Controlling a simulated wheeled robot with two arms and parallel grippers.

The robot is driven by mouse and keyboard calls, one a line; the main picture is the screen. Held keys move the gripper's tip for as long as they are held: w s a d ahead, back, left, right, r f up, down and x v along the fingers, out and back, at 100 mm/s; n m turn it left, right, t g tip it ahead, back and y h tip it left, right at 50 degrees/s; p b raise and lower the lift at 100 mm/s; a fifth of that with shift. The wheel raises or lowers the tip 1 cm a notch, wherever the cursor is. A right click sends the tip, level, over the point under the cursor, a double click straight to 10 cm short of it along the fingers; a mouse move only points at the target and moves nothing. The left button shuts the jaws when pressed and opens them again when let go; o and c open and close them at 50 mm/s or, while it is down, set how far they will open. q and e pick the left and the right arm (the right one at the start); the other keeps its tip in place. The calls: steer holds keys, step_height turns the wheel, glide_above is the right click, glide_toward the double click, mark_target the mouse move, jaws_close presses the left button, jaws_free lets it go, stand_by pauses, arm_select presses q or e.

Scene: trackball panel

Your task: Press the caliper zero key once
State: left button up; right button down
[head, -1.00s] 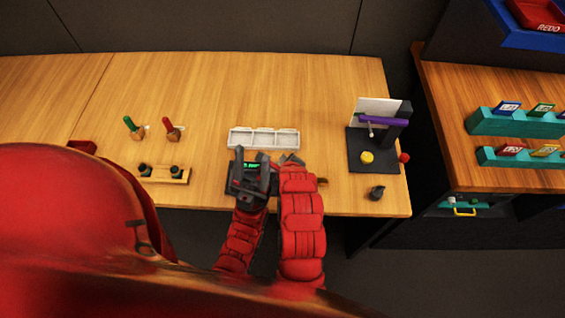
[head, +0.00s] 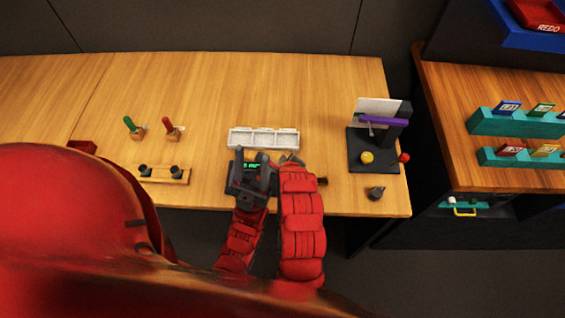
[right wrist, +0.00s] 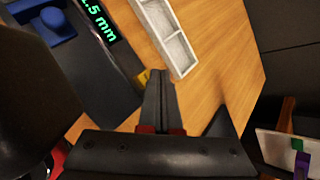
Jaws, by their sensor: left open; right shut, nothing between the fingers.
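The caliper unit is a dark device with a green readout (head: 252,166), mostly hidden behind my grippers in the head view. In the right wrist view its dark body (right wrist: 118,82) shows at upper left, with a green readout ending in ".5 mm" (right wrist: 98,20) and a blue part (right wrist: 55,25). A small yellow key (right wrist: 143,77) sits at its near edge. My right gripper (right wrist: 160,74) is shut and empty, its tips beside the yellow key in that view; contact cannot be told. My left gripper (head: 245,168) is open, over the left part of the unit.
A white compartment tray (head: 264,146) lies just behind the unit. A dark stand with a purple bar (head: 384,121) and a yellow ball (head: 367,157) is on the right. A wooden block with dark knobs (head: 163,180) is at left. The table between is clear.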

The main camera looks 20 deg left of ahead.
steer(key=shift+f, duration=0.1)
steer(key=shift+f, duration=0.3)
steer(key=shift+f+b, duration=0.45)
steer(key=shift+b, duration=0.1)
stand_by(1.0)
steer(key=shift+r, duration=0.1)
steer(key=shift+r+p, duration=0.65)
steer(key=shift+r, duration=0.1)
steer(key=shift+r+p, duration=1.7)
steer(key=shift+r, duration=0.8)
